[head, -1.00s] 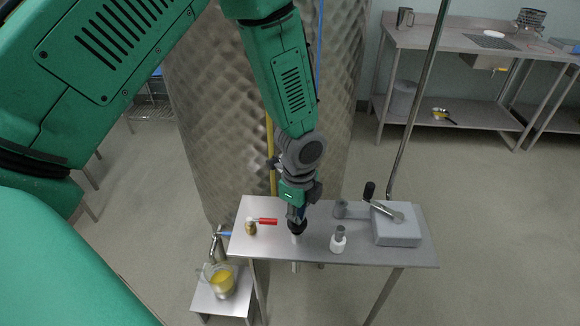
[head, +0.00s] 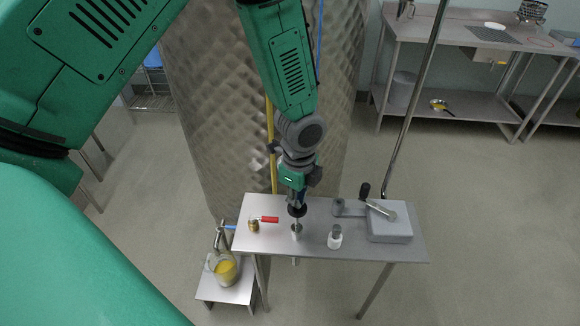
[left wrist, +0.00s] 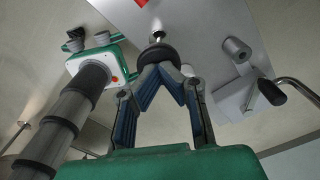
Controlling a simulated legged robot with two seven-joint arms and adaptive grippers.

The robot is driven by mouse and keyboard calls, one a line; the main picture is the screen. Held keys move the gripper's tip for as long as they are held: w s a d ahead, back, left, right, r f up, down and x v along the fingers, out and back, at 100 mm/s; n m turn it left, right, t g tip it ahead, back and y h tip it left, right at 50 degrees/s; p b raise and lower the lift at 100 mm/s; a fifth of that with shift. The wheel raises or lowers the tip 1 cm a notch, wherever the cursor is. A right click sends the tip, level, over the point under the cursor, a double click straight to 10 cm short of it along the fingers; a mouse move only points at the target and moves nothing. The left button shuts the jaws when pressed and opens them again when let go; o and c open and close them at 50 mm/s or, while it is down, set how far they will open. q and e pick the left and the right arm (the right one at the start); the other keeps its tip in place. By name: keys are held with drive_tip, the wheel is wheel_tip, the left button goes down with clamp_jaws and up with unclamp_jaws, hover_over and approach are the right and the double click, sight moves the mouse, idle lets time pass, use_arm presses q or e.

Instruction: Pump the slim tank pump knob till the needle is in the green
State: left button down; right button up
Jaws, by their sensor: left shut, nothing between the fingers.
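The black pump knob (head: 297,210) stands above the steel bench on a thin rod that rises from a pale sleeve (head: 296,232). In the left wrist view the knob (left wrist: 159,54) is a dark round disc just past my fingertips. My left gripper (head: 297,192) points down over the knob, shut and empty; in the left wrist view its blue-padded fingers (left wrist: 163,72) meet at the knob's edge. I cannot tell whether they press on it. The slim quilted steel tank (head: 225,110) stands behind the bench. I make out no gauge or needle. My right gripper is not in view.
The bench (head: 350,247) also holds a brass valve with a red lever (head: 265,219), a white bottle (head: 335,239) and a grey box with a crank (head: 390,225). A jug of yellow liquid (head: 226,270) stands on a low stand at left.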

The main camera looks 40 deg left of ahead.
sight(297, 223)
use_arm(q)
drive_tip(key=shift+s+f+b, duration=0.1)
drive_tip(key=shift+f+b, duration=1.8)
drive_tip(key=shift+f, duration=1.5)
wheel_tip(297, 223, up, 7)
drive_tip(key=p, duration=0.6)
drive_tip(key=shift+p, duration=0.35)
drive_tip(key=shift+f+b, duration=2.05)
drive_tip(key=shift+f, duration=1.35)
wheel_tip(297, 223, up, 7)
drive_tip(key=p, duration=0.6)
drive_tip(key=shift+f, duration=0.15)
